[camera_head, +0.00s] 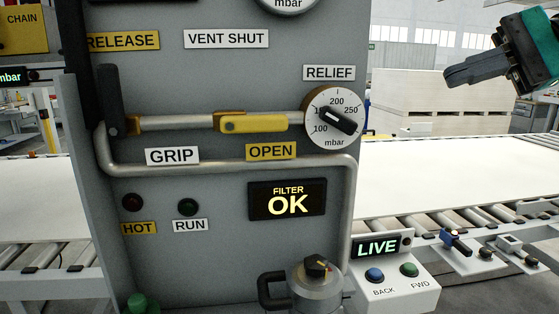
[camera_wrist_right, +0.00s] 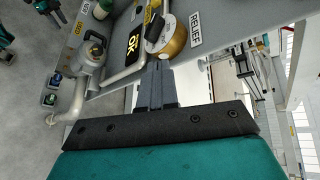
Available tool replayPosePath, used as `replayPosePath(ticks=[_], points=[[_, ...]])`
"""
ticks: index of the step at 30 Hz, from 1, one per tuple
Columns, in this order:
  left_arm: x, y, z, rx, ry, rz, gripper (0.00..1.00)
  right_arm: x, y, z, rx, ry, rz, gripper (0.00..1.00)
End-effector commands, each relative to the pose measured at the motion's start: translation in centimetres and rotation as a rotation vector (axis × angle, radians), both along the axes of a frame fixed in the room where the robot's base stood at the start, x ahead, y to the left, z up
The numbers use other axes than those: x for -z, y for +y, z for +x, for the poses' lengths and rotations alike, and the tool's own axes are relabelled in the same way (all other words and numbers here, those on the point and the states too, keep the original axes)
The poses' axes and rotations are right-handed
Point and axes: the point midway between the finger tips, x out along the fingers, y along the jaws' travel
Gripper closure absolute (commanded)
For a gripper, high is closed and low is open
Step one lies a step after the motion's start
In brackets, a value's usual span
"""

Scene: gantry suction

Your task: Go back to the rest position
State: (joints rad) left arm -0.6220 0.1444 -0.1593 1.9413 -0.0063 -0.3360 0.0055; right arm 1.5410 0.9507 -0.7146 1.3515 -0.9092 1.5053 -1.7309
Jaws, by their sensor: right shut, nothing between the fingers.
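My right gripper (camera_head: 450,78) is at the upper right of the head view, in the air to the right of the grey control panel (camera_head: 215,85). Its dark fingers are together with nothing between them. They also show together in the right wrist view (camera_wrist_right: 156,82), pointing towards the panel, with the relief dial (camera_wrist_right: 165,35) beyond their tips. No contact with the panel shows in the head view. My left gripper is not in the head view. Teal and dark parts (camera_wrist_right: 44,7) at the upper left of the right wrist view look like mine, but are too small to read.
The panel carries a relief dial (camera_head: 334,117), a yellow handle (camera_head: 250,122) and a bent pipe (camera_head: 240,163). A filter canister (camera_head: 318,287) and a BACK/FWD button box (camera_head: 395,283) stick out low down. A roller conveyor (camera_head: 480,235) and stacked boards (camera_head: 435,100) lie behind at right.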

Motion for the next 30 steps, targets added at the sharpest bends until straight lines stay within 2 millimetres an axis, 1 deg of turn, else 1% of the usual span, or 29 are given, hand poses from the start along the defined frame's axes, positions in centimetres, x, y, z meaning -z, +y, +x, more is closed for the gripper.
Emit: replayPosePath(ticks=[1,6,8,9,11,12,14,15,17,18,20,21,23,25,29,30], points=[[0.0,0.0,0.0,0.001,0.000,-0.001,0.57,2.0,0.7,0.9,0.019,0.092,0.074,1.00],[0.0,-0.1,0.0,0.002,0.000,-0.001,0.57,7.0,2.5,3.0,0.107,0.406,0.345,1.00],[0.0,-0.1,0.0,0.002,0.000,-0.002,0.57,8.8,2.8,3.6,0.142,0.525,0.440,1.00],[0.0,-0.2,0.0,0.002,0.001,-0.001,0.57,10.1,2.9,4.0,0.167,0.606,0.504,1.00],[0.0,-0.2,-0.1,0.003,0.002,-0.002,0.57,12.0,3.0,4.5,0.206,0.730,0.599,1.00],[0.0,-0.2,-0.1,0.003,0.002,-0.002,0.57,13.3,3.0,4.8,0.234,0.814,0.664,1.00],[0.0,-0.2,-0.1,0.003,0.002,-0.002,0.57,15.4,2.9,5.2,0.277,0.942,0.759,1.00],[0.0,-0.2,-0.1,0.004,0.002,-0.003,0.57,16.8,2.7,5.4,0.309,1.027,0.824,1.00],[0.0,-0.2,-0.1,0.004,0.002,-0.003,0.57,19.1,2.3,5.6,0.358,1.158,0.920,1.00],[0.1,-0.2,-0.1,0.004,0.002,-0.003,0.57,20.7,2.1,5.7,0.393,1.243,0.985,1.00],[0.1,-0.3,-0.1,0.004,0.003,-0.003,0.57,23.1,1.5,5.7,0.447,1.373,1.084,1.00],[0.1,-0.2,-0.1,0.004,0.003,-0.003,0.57,24.8,1.1,5.7,0.485,1.456,1.151,1.00],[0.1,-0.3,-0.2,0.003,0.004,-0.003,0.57,27.5,0.4,5.4,0.546,1.582,1.252,1.00],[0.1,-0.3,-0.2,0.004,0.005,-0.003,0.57,30.7,-0.5,4.8,0.621,1.726,1.374,1.00],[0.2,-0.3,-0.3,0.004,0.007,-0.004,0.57,37.0,-2.4,2.9,0.780,1.972,1.613,1.00],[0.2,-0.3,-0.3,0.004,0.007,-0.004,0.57,39.0,-3.0,2.0,0.834,2.042,1.690,1.00]])
